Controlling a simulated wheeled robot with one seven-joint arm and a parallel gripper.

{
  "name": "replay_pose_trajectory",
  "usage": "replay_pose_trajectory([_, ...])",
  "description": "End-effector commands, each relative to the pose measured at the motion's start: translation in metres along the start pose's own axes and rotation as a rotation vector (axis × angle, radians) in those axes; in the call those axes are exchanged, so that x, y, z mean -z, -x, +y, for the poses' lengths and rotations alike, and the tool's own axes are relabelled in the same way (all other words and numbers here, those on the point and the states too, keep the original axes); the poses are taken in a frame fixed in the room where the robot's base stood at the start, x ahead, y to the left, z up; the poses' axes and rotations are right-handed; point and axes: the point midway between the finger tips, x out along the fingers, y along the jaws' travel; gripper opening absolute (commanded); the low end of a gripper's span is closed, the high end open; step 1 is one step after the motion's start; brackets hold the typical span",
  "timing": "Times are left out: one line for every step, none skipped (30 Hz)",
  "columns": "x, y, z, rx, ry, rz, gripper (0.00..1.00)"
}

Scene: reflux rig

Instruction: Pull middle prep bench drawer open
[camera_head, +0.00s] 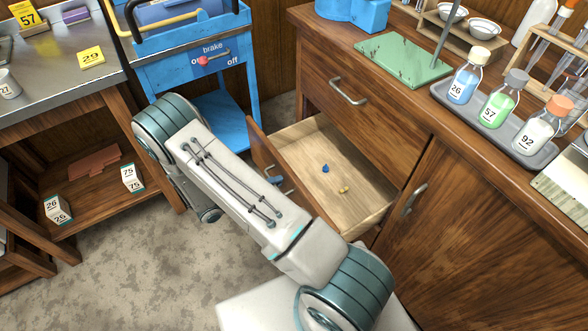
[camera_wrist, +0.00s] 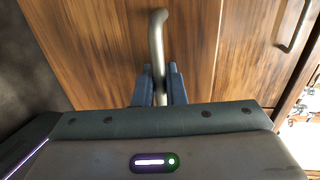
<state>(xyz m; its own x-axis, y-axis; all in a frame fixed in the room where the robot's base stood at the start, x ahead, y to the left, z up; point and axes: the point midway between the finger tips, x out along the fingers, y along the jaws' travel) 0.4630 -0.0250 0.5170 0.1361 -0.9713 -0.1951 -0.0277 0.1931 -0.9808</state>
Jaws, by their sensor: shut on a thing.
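The prep bench (camera_head: 400,130) is dark wood and stands at the right. Below its closed top drawer (camera_head: 335,100), a drawer (camera_head: 310,155) stands well open. Its pale wood interior shows, with a small blue item (camera_head: 325,168) and a small yellow item (camera_head: 344,190) inside. The open drawer's front is partly hidden by my arm. In the wrist view, my gripper (camera_wrist: 160,88) is shut on a metal bar handle (camera_wrist: 156,40) on a wooden front. In the head view only bits of my gripper (camera_head: 277,180) show beside the open drawer's front.
A cabinet door with a handle (camera_head: 413,200) is right of the open drawer. A blue cart (camera_head: 205,75) stands behind my arm. A workbench with a lower shelf (camera_head: 85,185) is at left. Bottles in a tray (camera_head: 437,88) stand on the prep bench. Carpet at lower left is clear.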

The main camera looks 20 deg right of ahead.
Motion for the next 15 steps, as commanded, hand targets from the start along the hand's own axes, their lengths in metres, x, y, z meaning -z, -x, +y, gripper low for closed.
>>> replay_pose_trajectory([0.0,0.011,0.002,-0.001,0.001,-0.003,0.0])
replay_pose_trajectory([0.0,0.017,0.003,-0.001,0.001,-0.003,0.0])
replay_pose_trajectory([0.0,0.025,0.005,-0.001,0.001,-0.003,0.0])
replay_pose_trajectory([0.0,0.03,0.006,-0.001,0.001,-0.001,0.0])
replay_pose_trajectory([0.0,0.034,0.007,-0.001,0.001,-0.002,0.0])
replay_pose_trajectory([0.0,0.04,0.008,-0.001,0.001,-0.002,0.0])
replay_pose_trajectory([0.0,0.044,0.009,-0.001,0.0,-0.001,0.0])
replay_pose_trajectory([0.0,0.047,0.01,-0.001,0.0,0.0,0.0])
replay_pose_trajectory([0.0,0.051,0.01,0.0,0.0,-0.001,0.0])
replay_pose_trajectory([0.0,0.054,0.011,0.0,0.0,-0.001,0.0])
replay_pose_trajectory([0.0,0.056,0.011,0.0,0.0,-0.001,0.0])
replay_pose_trajectory([0.0,0.059,0.012,-0.001,0.0,0.0,0.0])
replay_pose_trajectory([0.0,0.061,0.012,-0.001,0.0,0.0,0.0])
replay_pose_trajectory([0.0,0.062,0.013,-0.001,0.0,0.0,0.0])
replay_pose_trajectory([0.0,0.064,0.013,-0.001,0.0,0.001,0.0])
